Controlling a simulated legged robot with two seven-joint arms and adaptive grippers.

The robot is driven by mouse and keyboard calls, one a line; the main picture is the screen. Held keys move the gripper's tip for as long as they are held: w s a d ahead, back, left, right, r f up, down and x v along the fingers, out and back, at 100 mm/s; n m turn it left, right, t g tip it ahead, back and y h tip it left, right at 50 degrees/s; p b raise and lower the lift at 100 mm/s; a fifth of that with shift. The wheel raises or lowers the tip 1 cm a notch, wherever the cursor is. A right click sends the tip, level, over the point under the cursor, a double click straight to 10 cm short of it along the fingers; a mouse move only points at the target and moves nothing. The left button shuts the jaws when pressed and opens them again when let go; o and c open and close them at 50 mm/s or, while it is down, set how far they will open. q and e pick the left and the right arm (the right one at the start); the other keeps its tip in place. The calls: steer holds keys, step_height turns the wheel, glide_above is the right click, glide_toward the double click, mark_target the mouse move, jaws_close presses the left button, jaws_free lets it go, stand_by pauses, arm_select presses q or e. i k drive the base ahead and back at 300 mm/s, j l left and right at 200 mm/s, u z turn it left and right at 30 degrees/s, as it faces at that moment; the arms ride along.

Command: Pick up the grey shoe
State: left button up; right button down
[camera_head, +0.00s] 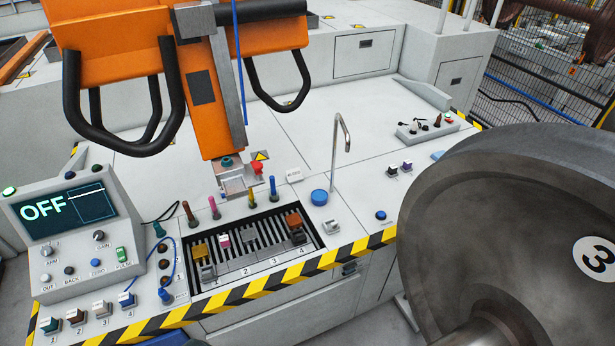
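A slotted black tray (268,263) is set into the front of the white bench, with numbered positions along its front. A grey block (249,235), which looks like the grey shoe, sits in it between a pink block (223,240) and a brown block (294,220). A gold block (200,250) sits at the tray's left end. The grey block is small and blends with the slats, so its exact outline is hard to tell. Neither of my grippers is in view, and nothing visible is holding the grey block.
An orange gantry head (212,105) with black handles hangs behind the tray. Colored pegs stand along the tray's back edge. A control panel (75,235) reading OFF is at left. A large wheel (500,215) blocks the right. A bent metal pipe (337,155) rises right of the tray.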

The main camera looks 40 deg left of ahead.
mark_target(209, 274)
steer(key=u, duration=2.25)
